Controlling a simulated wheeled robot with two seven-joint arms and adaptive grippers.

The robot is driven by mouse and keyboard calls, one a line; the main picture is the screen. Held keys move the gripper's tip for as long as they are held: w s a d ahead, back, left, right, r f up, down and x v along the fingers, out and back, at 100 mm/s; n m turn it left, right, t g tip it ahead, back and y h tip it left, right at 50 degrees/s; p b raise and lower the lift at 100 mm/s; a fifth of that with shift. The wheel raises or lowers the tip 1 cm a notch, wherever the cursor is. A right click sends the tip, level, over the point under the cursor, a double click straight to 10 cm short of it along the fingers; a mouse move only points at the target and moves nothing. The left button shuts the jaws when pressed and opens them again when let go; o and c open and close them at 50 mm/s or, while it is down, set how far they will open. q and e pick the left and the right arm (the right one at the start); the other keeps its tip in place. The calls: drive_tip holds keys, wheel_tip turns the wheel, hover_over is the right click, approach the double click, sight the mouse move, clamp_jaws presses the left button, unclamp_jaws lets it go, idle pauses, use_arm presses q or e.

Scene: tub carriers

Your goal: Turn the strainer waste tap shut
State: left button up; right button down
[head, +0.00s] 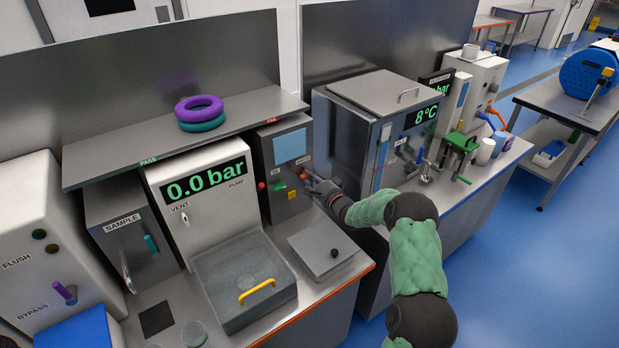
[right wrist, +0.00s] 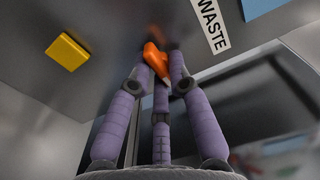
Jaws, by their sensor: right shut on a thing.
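The waste tap has an orange lever (right wrist: 157,63) beside a "WASTE" label (right wrist: 213,25) on a grey panel. The fingers of my right gripper (right wrist: 160,75) are closed around this lever in the right wrist view, with its tip pointing down between them. In the head view my right gripper (head: 318,184) is at the front of the grey unit (head: 266,150) with the blue screen, and the arm comes in from the right. The fingers hide part of the lever, and I cannot tell the valve's exact position.
A yellow square button (right wrist: 67,52) is left of the lever. A pump unit (head: 205,165) reading 0.0 bar stands to the left. A flat grey plate with a black knob (head: 334,253) lies in front. A cabinet (head: 350,130) reading 8°C stands close on the right.

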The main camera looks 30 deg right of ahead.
drive_tip(key=shift+s+f, duration=0.1)
drive_tip(key=shift+f, duration=0.25)
drive_tip(key=c, duration=1)
unclamp_jaws()
drive_tip(key=shift+c, duration=0.2)
drive_tip(key=shift+r, duration=0.1)
drive_tip(key=shift+r, duration=0.1)
drive_tip(key=s+d, duration=0.1)
drive_tip(key=s, duration=1.1)
drive_tip(key=shift+r, duration=0.1)
